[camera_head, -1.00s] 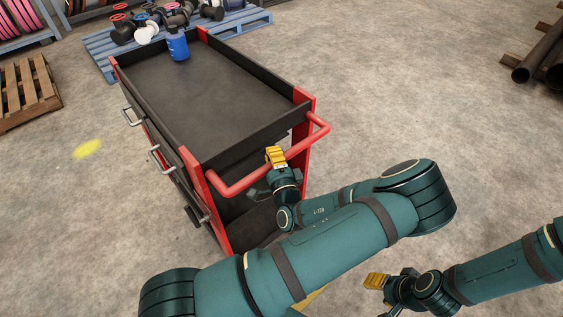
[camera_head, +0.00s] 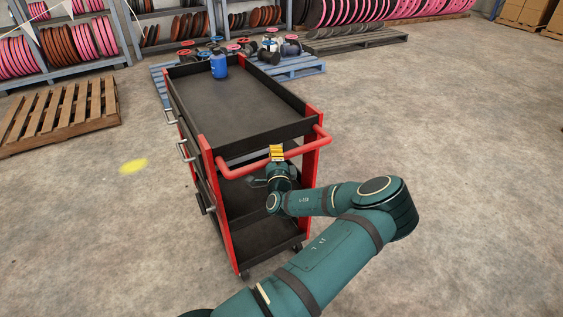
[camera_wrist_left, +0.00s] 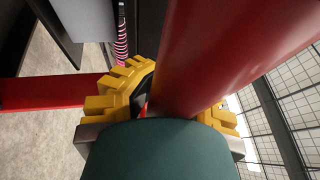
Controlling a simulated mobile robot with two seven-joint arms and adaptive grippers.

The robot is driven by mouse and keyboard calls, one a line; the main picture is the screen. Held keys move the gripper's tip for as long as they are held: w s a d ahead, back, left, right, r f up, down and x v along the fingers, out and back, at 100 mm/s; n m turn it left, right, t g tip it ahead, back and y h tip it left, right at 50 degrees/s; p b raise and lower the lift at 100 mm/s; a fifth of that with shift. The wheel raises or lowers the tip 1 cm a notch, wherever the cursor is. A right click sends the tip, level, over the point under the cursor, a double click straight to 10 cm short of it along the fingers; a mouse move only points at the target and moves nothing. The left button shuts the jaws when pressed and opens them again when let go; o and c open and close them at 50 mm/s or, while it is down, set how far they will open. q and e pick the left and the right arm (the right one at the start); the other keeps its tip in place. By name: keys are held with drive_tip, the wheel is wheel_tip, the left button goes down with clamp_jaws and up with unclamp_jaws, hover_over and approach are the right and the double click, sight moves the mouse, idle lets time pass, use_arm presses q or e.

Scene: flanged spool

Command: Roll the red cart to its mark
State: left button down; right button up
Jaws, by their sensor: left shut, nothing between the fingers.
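The red cart (camera_head: 246,112) has a black top tray, side drawers with silver handles, and a red push bar (camera_head: 262,165) facing me. My left gripper (camera_head: 277,153) is at the middle of the push bar, shut and holding nothing. In the left wrist view, the red bar (camera_wrist_left: 215,55) crosses close in front of the yellow fingers (camera_wrist_left: 167,105); contact is unclear. My right gripper is out of view.
A wooden pallet (camera_head: 60,117) lies at the left. A blue pallet (camera_head: 300,67) with valves and fittings stands behind the cart, near shelves of pink and dark discs (camera_head: 187,27). The concrete floor is open right of the cart and around the mark.

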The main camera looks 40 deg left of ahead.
use_arm(q)
drive_tip(key=shift+a+f, duration=0.4)
drive_tip(key=shift+f, duration=0.05)
drive_tip(key=c, duration=0.8)
unclamp_jaws()
drive_tip(key=shift+o, duration=0.3)
drive_tip(key=shift+w+r, duration=0.1)
drive_tip(key=shift+r, duration=0.05)
drive_tip(key=v, duration=1.2)
drive_tip(key=shift+r, duration=0.1)
